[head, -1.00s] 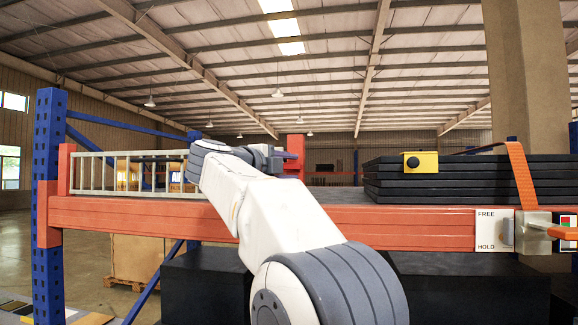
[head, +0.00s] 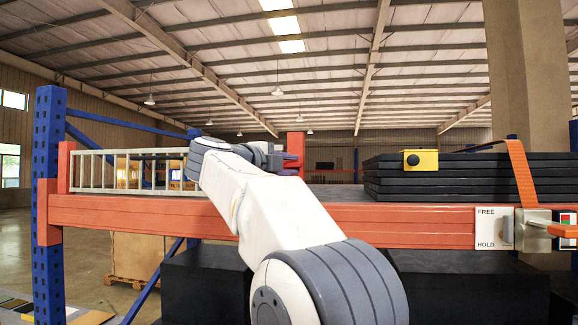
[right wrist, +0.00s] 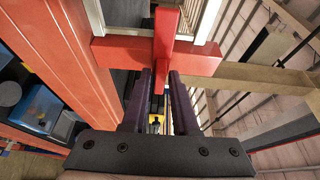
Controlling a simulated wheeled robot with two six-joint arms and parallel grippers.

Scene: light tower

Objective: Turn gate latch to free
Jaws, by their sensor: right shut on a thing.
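A red cross-shaped piece, which looks like the gate latch (right wrist: 112,50), fills the middle of the right wrist view, with a bar across and an upright bar through it. My right gripper (right wrist: 160,75) is shut on its upright bar, one dark finger on each side. In the head view my right gripper (head: 281,160) is at the red piece beyond the beam, partly hidden by my own arm. The pale barred gate (head: 125,172) stands on the beam at the left; its right end is hidden behind my arm. My left gripper is not in view.
The orange beam (head: 400,228) crosses in front. A FREE/HOLD plate (head: 494,229) and an orange handle (head: 562,230) are at its right. Black slabs (head: 430,185) carry a yellow block (head: 420,161) beside an orange strap (head: 522,175). A blue post (head: 47,210) stands left.

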